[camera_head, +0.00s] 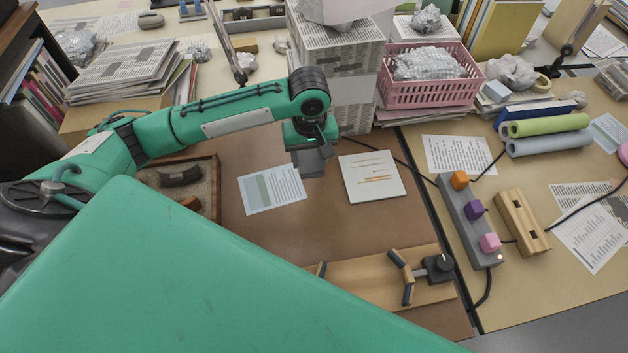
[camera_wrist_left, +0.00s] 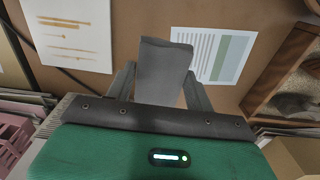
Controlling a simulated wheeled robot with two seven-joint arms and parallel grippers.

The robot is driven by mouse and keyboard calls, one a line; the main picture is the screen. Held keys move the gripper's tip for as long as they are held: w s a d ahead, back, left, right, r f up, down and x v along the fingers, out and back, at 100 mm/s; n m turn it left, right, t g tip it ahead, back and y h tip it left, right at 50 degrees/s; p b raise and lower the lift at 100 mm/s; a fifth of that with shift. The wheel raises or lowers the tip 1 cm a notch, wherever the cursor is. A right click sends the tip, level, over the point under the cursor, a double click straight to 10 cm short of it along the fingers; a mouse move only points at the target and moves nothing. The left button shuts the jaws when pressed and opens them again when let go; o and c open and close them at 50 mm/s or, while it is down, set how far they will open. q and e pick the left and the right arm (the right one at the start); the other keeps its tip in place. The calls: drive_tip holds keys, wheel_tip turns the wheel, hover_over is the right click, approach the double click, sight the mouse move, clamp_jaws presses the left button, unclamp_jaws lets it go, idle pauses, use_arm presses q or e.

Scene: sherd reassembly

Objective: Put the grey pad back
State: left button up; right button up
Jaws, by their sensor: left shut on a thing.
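My left gripper (camera_head: 308,150) is over the brown work mat, between a printed sheet and a white card. It is shut on the grey pad (camera_head: 309,164), which hangs below the fingers above the mat. In the left wrist view the grey pad (camera_wrist_left: 163,62) sticks out between the two fingers of my left gripper (camera_wrist_left: 160,84); its lower part is hidden by the gripper body. My right gripper is not in view.
A printed sheet (camera_head: 272,189) and a white card (camera_head: 371,177) lie on the mat. A sand tray (camera_head: 216,190) with dark sherds is at left. A wooden board (camera_head: 374,277) with a clamp is in front. A power strip (camera_head: 470,224) is at right. Paper stacks (camera_head: 341,62) and a pink basket (camera_head: 430,90) stand behind.

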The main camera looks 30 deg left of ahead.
sight(310, 161)
use_arm(q)
wheel_tip(310, 161, down, 9)
drive_tip(key=shift+s+r, duration=0.1)
drive_tip(key=shift+s, duration=0.05)
idle(0.4)
drive_tip(key=o, duration=0.9)
drive_tip(key=shift+o, duration=0.2)
wheel_tip(310, 161, up, 12)
